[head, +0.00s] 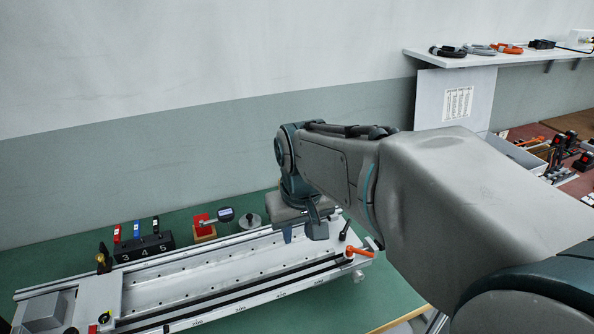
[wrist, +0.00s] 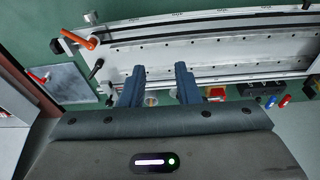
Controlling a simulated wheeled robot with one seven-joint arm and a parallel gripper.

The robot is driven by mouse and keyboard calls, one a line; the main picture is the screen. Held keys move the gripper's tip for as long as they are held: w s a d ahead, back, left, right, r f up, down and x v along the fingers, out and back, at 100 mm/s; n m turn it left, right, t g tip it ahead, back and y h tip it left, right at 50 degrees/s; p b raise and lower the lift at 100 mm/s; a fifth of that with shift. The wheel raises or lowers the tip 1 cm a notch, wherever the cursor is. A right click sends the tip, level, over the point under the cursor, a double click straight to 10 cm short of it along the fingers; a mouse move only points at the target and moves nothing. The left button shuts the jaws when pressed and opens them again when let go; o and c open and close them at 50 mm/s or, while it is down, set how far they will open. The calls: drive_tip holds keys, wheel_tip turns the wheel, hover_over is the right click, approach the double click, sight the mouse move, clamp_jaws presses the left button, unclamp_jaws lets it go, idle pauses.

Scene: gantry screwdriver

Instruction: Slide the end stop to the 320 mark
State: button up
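The long pale gantry rail bed (head: 205,281) lies across the green bench, with small scale marks along its front edge that are too small to read. At its right end is an orange clamp lever (head: 358,251), which appears to belong to the end stop; it also shows at the upper left in the wrist view (wrist: 80,40). A black-knobbed lever (head: 345,231) stands just behind it. My gripper (head: 302,231) is over the bed, left of the orange lever, pointing down. Its two fingers are apart with nothing between them, also in the wrist view (wrist: 160,72).
A carriage plate (head: 95,297) sits at the bed's left end. A shelf (head: 470,58) hangs at the upper right.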

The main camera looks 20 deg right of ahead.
drive_tip(key=w+d+r+g, duration=0.1)
drive_tip(key=w+d, duration=0.3)
drive_tip(key=w, duration=0.4)
drive_tip(key=w+d+r, duration=0.1)
drive_tip(key=w+d, duration=0.2)
drive_tip(key=w, duration=0.6)
drive_tip(key=w+d+f+g+p, duration=0.1)
drive_tip(key=w+d+f, duration=0.4)
drive_tip(key=w+d, duration=0.5)
drive_tip(key=f, duration=1.2)
drive_tip(key=shift+s+a+f+p, duration=0.2)
drive_tip(key=shift+f+p, duration=0.1)
drive_tip(key=shift+p, duration=0.05)
clamp_jaws()
